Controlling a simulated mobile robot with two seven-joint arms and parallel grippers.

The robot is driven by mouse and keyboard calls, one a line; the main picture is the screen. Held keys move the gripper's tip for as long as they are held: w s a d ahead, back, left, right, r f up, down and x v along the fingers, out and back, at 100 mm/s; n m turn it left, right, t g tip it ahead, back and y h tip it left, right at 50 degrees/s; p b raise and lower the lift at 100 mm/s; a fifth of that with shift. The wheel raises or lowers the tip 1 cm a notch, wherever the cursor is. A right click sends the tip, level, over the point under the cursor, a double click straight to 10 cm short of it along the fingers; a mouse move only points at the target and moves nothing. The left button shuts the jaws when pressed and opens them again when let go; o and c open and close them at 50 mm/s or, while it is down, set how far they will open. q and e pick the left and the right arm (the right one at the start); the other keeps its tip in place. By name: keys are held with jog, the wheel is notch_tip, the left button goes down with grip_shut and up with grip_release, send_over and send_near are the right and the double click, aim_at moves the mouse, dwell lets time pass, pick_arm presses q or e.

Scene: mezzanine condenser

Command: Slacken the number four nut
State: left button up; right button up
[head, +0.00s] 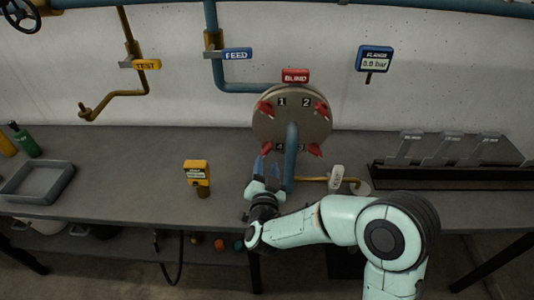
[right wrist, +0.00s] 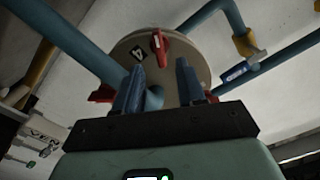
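The number four nut is a red winged nut (head: 266,148) at the lower left of the round grey flange (head: 290,97), beside a plate marked 4. It also shows in the right wrist view (right wrist: 158,42), ahead of the fingertips and lined up with the gap between them. My right gripper (head: 267,169) is just below this nut, its blue fingers pointing up at it. In the right wrist view the fingers (right wrist: 159,75) stand apart with nothing between them. The nut looks clear of both fingers. My left gripper is not in view.
Red nuts one (head: 265,109), two (head: 321,110) and three (head: 315,150) surround the flange. A blue pipe (head: 291,155) runs close right of my gripper. A yellow gauge (head: 197,174) and grey tray (head: 37,182) stand left. A dark rack (head: 455,177) is right.

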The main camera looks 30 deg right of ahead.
aim_at(267, 153)
jog(key=x, duration=0.5)
grip_shut()
